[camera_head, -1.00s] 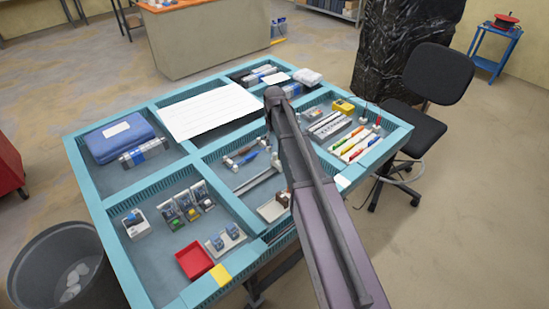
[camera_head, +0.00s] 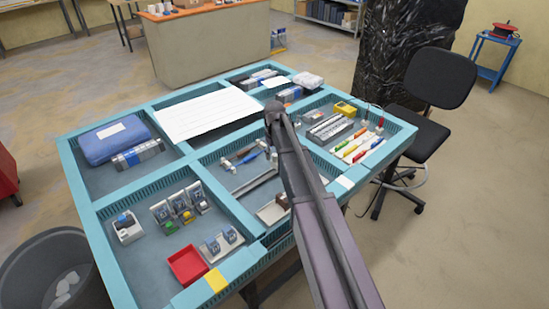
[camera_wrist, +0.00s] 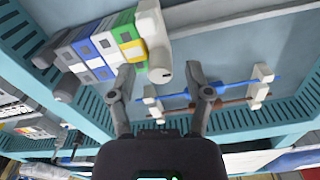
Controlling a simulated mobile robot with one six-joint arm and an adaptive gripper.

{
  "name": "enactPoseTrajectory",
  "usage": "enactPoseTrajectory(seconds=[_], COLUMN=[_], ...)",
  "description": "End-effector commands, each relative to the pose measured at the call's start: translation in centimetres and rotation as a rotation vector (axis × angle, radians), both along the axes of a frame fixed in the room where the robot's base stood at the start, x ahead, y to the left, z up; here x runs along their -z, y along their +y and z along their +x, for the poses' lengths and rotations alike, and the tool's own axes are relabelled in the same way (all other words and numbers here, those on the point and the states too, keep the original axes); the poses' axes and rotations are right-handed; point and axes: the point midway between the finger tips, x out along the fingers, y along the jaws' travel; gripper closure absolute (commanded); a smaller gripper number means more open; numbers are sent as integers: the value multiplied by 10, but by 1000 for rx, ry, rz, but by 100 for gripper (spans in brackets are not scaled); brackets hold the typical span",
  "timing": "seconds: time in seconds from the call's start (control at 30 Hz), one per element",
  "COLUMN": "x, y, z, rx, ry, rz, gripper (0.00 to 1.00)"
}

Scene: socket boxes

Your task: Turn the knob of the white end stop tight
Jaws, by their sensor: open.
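The white end stop (camera_wrist: 153,32) shows in the wrist view at the right end of a row of terminal blocks (camera_wrist: 98,48) in grey, blue, white, green and yellow. Its round white knob (camera_wrist: 161,74) points towards my gripper (camera_wrist: 160,72). My gripper is open, one dark finger on each side of the knob in the picture. I see no finger pressed on the knob, and the depth between them is hard to judge. In the head view my arm covers the gripper, and I cannot make out the end stop there.
Blue and brown rods with white end pieces (camera_wrist: 263,72) lie close to the right finger in the wrist view. Slotted teal compartment walls (camera_wrist: 85,105) run below. In the head view, the teal table (camera_head: 85,190) also holds a red tray (camera_head: 187,264) and a white sheet (camera_head: 205,112).

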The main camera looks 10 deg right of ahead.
Motion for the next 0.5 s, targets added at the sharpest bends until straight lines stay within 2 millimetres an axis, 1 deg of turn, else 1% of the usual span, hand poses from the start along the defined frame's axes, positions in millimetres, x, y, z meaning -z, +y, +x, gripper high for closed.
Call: enactPoseTrajectory(seconds=[0.1, 0.4, 0.43, 0.47, 0.5], x=[3, 2, 2, 2, 2], y=[0, 0, 0, 0, 0], z=[0, 0, 0, 0, 0], rx=[0, 0, 0, 0, 0], ry=[0, 0, 0, 0, 0], rz=[0, 0, 0, 0, 0], gripper=[35, 35, 41, 50, 62])
